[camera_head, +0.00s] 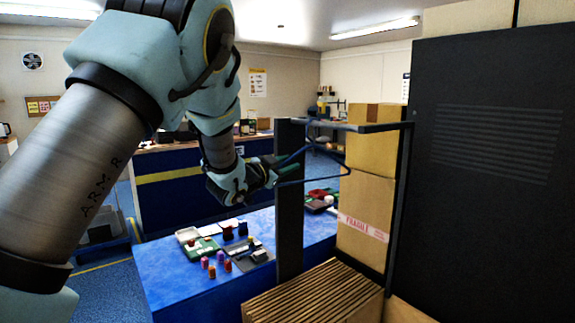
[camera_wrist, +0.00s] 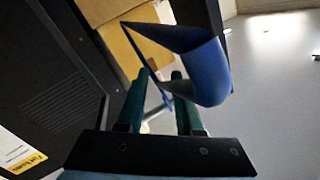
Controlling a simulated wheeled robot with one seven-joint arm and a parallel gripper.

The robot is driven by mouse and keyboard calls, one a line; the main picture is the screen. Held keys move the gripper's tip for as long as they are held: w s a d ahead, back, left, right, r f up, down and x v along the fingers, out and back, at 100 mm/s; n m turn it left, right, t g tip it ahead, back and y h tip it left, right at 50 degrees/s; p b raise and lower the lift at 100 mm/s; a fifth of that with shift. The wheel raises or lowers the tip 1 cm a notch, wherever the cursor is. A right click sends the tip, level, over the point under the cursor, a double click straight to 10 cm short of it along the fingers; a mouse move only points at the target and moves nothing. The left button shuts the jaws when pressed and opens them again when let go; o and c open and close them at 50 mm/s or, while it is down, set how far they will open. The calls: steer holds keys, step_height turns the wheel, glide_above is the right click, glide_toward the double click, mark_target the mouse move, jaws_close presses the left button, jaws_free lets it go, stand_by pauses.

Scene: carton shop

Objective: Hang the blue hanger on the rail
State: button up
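The blue hanger (camera_head: 321,178) is up beside the rack, just below the dark rail (camera_head: 362,127). Its hook reaches up to the rail near the left post. I cannot tell whether the hook rests on the rail or is only beside it. My gripper (camera_head: 290,169) is at the hanger's left corner, left of the post, with its green fingers pointing right. In the wrist view the hanger (camera_wrist: 205,75) looms close, its broad corner overlapping the right finger. A thin blue bar runs between the fingers (camera_wrist: 160,75), which stand apart. Whether they press on it is unclear.
The dark left post (camera_head: 289,215) stands close to my gripper. Stacked cartons (camera_head: 365,205) are behind the rail, and a big dark panel (camera_head: 490,160) is on the right. Flat cardboard (camera_head: 315,295) lies below. A blue table (camera_head: 180,285) holds small items.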

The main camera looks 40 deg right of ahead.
steer(key=shift+o, duration=0.8)
steer(key=b+v, duration=0.5)
steer(key=v, duration=0.6)
steer(key=w+a+f+n+t+y, duration=0.2)
steer(key=w+a+n+y, duration=0.1)
steer(key=w+a, duration=0.25)
steer(key=w+a+f+n+t+y, duration=0.2)
steer(key=w+a+f+n, duration=0.15)
steer(key=a, duration=0.25)
steer(key=w+a+f+n+y, duration=0.2)
steer(key=a+f+n+y, duration=0.15)
steer(key=a, duration=0.45)
steer(key=w+a+f+n+y, duration=0.1)
steer(key=a+f+n+y, duration=0.2)
steer(key=a, duration=0.5)
steer(key=s+a+f+n+g+y, duration=0.2)
steer(key=s+a+f+n+g, duration=0.1)
steer(key=s+a, duration=0.5)
steer(key=s+a+f+n+g+y, duration=0.3)
steer(key=s+a, duration=0.5)
steer(key=a, duration=0.5)
steer(key=shift+s+f+n+g+y, duration=0.35)
steer(key=shift+f+g, duration=0.15)
steer(key=shift+f, duration=0.1)
